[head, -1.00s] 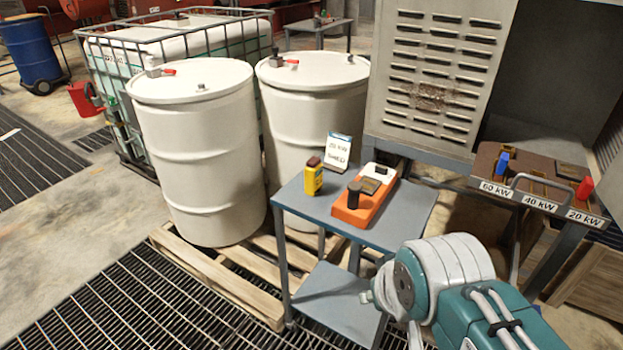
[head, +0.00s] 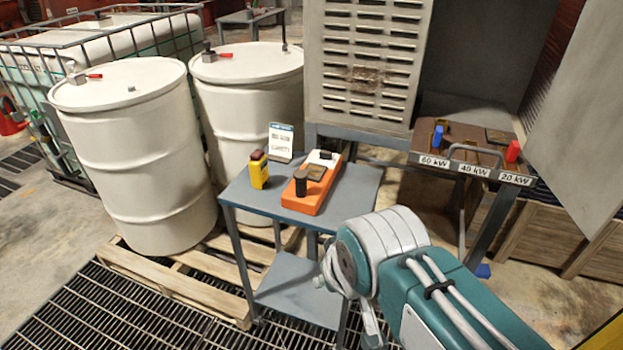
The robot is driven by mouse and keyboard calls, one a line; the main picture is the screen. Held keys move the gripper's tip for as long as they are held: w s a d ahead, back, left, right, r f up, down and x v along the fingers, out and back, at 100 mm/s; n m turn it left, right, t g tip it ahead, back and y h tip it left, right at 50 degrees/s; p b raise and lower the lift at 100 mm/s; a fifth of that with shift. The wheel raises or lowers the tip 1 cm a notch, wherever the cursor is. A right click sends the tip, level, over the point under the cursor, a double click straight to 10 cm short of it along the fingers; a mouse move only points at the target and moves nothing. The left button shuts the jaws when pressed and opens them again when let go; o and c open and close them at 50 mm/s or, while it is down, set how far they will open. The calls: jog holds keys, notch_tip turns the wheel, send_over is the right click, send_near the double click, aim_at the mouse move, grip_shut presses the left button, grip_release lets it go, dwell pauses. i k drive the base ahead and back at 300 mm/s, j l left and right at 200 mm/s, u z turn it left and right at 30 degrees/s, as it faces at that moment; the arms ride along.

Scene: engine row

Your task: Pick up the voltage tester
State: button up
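A small yellow device with a dark top (head: 259,170) stands upright on the grey table (head: 350,205), near its back left; it looks like the voltage tester, though no label on it is readable. Beside it on the right lies an orange device (head: 312,192) with a black knob and a white block on top. My arm, teal with a pale grey joint, is in the lower right, in front of the table. It covers part of the table's front right side. My gripper is not visible, and nothing is seen touching the yellow device.
A small white sign (head: 281,142) stands behind the yellow device. Two white drums (head: 145,150) on a wooden pallet (head: 175,285) stand to the left. A louvred grey cabinet (head: 367,60) is behind. A bench (head: 475,150) with kW labels is at the right.

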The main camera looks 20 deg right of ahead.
aim_at(258, 166)
jog(key=i+j+z, duration=0.35)
jog(key=j, duration=0.3)
jog(key=i+j+z, duration=0.35)
jog(key=j, duration=0.35)
jog(key=i+j+z, duration=0.15)
jog(key=j, duration=0.25)
jog(key=i+j+z, duration=0.15)
jog(key=j, duration=0.3)
